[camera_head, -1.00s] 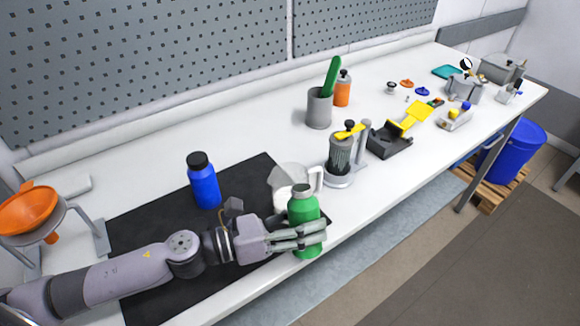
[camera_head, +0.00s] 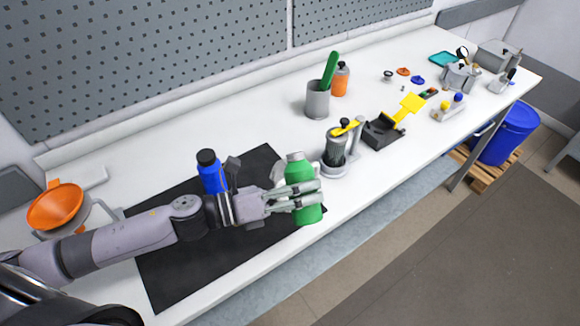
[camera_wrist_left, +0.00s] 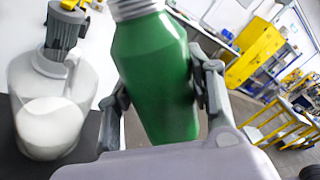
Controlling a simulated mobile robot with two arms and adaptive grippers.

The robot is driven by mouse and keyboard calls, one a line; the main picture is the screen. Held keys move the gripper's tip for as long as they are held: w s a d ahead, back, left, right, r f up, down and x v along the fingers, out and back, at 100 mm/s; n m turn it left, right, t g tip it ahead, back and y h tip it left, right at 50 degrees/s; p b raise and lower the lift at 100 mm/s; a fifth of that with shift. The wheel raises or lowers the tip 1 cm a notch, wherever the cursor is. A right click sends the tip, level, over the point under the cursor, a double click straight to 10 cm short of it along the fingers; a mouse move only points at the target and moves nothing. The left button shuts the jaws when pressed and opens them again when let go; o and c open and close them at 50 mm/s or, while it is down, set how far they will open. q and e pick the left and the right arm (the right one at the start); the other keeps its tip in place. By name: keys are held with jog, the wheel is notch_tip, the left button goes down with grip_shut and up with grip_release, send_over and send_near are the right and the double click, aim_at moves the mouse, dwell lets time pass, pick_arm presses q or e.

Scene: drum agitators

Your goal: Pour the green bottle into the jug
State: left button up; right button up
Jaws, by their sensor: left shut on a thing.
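My left gripper (camera_head: 308,196) is shut around the body of the green bottle (camera_head: 308,213). It holds the bottle nearly upright near the front edge of the bench. In the left wrist view the green bottle (camera_wrist_left: 155,80) stands between the fingers, with a grey threaded neck at the top of the picture. The clear jug (camera_wrist_left: 85,85) with white in its lower part stands to the left of the bottle, apart from it in that view. In the head view the jug is mostly hidden behind the bottle and gripper. My right gripper is not in view.
A blue bottle (camera_head: 210,172) stands on the black mat (camera_head: 185,275), behind my left arm. A grey device with a yellow handle (camera_head: 337,145) stands right of the green bottle. An orange funnel (camera_head: 57,205) is at the left. Free bench top lies behind the mat.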

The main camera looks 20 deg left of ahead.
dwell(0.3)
pick_arm(q)
jog(key=shift+s+d+f+n, duration=0.15)
jog(key=shift+s+f+n, duration=0.05)
jog(key=shift+f+n, duration=0.75)
dwell(0.8)
jog(key=shift+s+d+r+n+p, duration=0.1)
jog(key=shift+s+r+n+p, duration=0.05)
jog(key=shift+r+n+p, duration=0.6)
dwell(1.0)
jog(key=shift+f+n+p, duration=0.35)
jog(key=shift+n, duration=0.55)
dwell(0.8)
jog(key=shift+w+a+r+n+g+p, duration=0.3)
jog(key=shift+r+n+p, duration=0.35)
jog(key=shift+p, duration=0.3)
dwell(1.6)
